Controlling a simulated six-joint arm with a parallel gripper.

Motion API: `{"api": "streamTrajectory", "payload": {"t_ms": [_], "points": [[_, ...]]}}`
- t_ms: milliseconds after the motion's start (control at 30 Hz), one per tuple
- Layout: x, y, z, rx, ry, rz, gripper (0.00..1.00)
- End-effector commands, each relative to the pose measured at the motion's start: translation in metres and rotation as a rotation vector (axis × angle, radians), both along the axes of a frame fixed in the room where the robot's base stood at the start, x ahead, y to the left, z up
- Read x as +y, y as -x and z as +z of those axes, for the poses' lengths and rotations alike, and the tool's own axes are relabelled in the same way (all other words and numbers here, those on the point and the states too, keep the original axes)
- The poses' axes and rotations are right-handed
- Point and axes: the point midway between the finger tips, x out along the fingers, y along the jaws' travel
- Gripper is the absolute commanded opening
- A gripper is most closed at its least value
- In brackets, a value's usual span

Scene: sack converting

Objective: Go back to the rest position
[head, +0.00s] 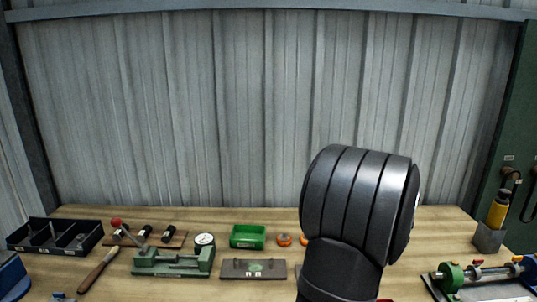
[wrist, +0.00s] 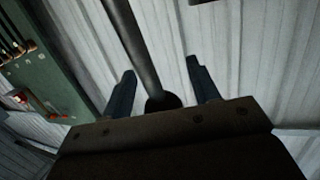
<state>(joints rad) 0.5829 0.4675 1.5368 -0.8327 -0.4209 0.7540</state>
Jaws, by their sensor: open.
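My gripper (wrist: 164,88) shows in the wrist view with its two dark fingers spread apart and nothing between them that it holds. It points toward the corrugated metal wall, away from the bench top. A dark grey rod and round end (wrist: 160,102) show between and beyond the fingers; I cannot tell what they belong to. In the head view my arm rises as a large dark link at the right of centre, and the gripper is not visible there.
The wooden bench (head: 210,288) carries a black divided tray (head: 88,243), a green vise-like fixture (head: 172,262), a dial gauge (head: 204,240), a green bin (head: 247,236), orange round pieces (head: 284,240) and a dark plate (head: 232,270). Space above the bench at left is clear.

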Motion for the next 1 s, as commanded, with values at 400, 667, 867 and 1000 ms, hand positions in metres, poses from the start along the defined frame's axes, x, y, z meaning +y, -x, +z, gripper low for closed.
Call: {"api": "streamTrajectory", "payload": {"t_ms": [400,667,867,1000], "points": [[0.003,0.013,0.003,-0.001,0.000,-0.001,0.55],[0.014,0.052,0.010,-0.003,0.002,-0.001,0.55],[0.023,0.083,0.014,-0.004,0.003,-0.001,0.55],[0.029,0.104,0.018,-0.005,0.003,-0.001,0.55]]}}
